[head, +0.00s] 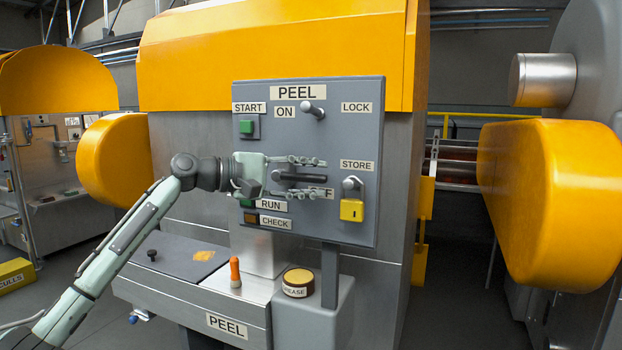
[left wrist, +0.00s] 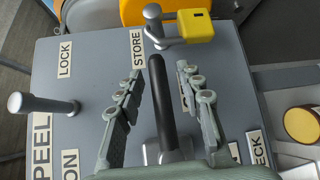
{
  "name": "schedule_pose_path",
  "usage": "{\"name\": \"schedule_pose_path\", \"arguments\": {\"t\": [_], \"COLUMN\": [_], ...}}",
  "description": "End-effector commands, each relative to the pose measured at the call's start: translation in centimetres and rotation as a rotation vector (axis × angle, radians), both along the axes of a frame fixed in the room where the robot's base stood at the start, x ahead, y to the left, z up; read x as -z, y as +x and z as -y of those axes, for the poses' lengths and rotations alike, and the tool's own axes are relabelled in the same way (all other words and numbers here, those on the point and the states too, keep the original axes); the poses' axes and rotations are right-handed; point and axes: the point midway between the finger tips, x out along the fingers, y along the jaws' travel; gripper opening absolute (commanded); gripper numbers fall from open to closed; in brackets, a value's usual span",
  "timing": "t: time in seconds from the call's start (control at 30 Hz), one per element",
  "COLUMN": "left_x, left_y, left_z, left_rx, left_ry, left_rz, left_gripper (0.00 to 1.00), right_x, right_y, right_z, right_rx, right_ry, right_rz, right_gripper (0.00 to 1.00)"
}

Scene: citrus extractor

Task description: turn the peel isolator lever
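The grey control panel (head: 300,225) headed PEEL carries the isolator lever (head: 298,177), a dark handle on a grey hub, lying about horizontal and pointing right. In the left wrist view the lever (left wrist: 161,105) lies between the two fingers. My left gripper (head: 322,177) is open, one finger above the lever and one below. The left wrist view shows a gap on both sides of the handle. The ON label (head: 285,111) is above; the label by the lever is partly hidden, with an F showing. My right gripper is not in view.
A metal peg (head: 313,109) sticks out near ON. A yellow padlock (head: 352,210) hangs from a peg under STORE. Start (head: 246,127) and check (head: 251,218) buttons line the left side. An orange-handled item (head: 235,272) and a grease tin (head: 298,282) stand below.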

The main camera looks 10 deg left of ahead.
Motion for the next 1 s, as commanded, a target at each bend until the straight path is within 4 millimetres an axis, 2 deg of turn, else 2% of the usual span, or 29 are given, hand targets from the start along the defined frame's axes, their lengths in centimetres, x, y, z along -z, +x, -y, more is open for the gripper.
{"name": "schedule_pose_path", "arguments": {"t": [0.03,0.3,0.77,1.0], "left_x": [0.00,0.00,-0.10,-0.73], "left_y": [0.00,-0.01,-0.02,0.00], "left_z": [-0.02,-0.04,-0.05,-0.03], "left_rx": [0.000,0.000,-0.001,0.000], "left_ry": [0.000,0.000,-0.008,-0.090], "left_rz": [0.000,0.000,-0.002,-0.019], "left_gripper": [0.32,0.00,0.00,0.00], "right_x": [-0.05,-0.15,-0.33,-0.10], "right_y": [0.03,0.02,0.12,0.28], "right_z": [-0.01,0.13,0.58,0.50], "right_rx": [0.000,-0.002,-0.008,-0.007], "right_ry": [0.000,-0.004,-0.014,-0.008], "right_rz": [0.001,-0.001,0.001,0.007], "right_gripper": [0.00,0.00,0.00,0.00]}}
